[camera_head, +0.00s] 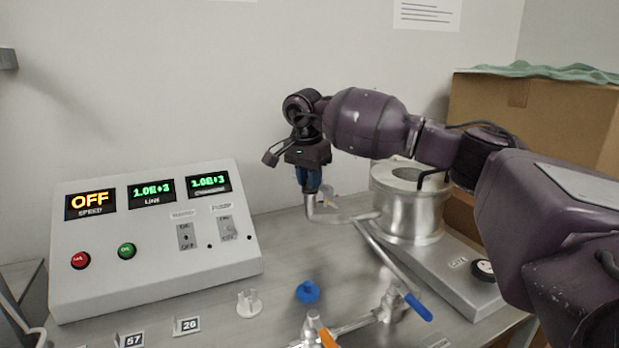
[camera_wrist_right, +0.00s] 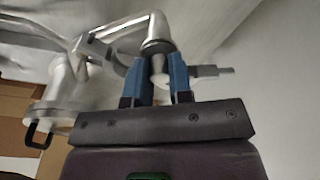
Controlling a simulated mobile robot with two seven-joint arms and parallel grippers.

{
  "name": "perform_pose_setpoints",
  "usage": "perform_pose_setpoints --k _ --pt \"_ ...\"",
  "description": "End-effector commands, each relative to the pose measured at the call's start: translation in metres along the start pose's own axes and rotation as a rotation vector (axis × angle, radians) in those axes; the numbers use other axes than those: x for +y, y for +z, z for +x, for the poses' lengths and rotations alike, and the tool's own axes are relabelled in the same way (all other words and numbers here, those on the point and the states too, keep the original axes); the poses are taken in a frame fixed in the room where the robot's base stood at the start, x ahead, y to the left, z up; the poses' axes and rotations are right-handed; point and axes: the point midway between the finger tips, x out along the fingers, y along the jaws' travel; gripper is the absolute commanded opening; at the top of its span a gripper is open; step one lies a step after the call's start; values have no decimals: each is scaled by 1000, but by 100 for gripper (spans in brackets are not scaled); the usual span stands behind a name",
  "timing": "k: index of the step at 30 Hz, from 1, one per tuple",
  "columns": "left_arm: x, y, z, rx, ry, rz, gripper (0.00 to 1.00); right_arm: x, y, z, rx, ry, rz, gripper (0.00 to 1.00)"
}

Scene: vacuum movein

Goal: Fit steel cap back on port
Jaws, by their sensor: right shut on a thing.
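My right gripper (camera_head: 308,184) points down at the upturned end of a bent steel pipe (camera_head: 345,216) beside the steel chamber. Its blue fingers (camera_wrist_right: 166,80) are shut on a small steel piece, which looks like the steel cap (camera_wrist_right: 159,66). The port end of the pipe (camera_wrist_right: 160,28) with a dark ring (camera_wrist_right: 158,47) lies right at this piece. I cannot tell whether cap and port touch or are seated. A grey tab (camera_wrist_right: 210,70) sticks out beside one finger. In the head view the fingers hide the cap. My left gripper is not in view.
A control panel (camera_head: 150,240) stands at left, its speed display reading OFF. The steel chamber (camera_head: 408,215) is at right, a cardboard box (camera_head: 540,110) behind. A blue cap (camera_head: 307,291), a white fitting (camera_head: 249,303), a blue-handled valve (camera_head: 416,306) and number cards occupy the front.

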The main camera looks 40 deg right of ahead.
Motion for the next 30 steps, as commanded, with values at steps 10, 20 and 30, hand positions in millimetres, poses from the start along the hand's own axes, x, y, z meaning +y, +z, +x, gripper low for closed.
perform_pose_setpoints --k 10,20,30 --pt "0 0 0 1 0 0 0 0 0 -1 0 -1 0 38" --pt "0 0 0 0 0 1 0 0 0 0 0 -1 0 50" --pt "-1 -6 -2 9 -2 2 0 0 0 -40 1 -8 0 50"
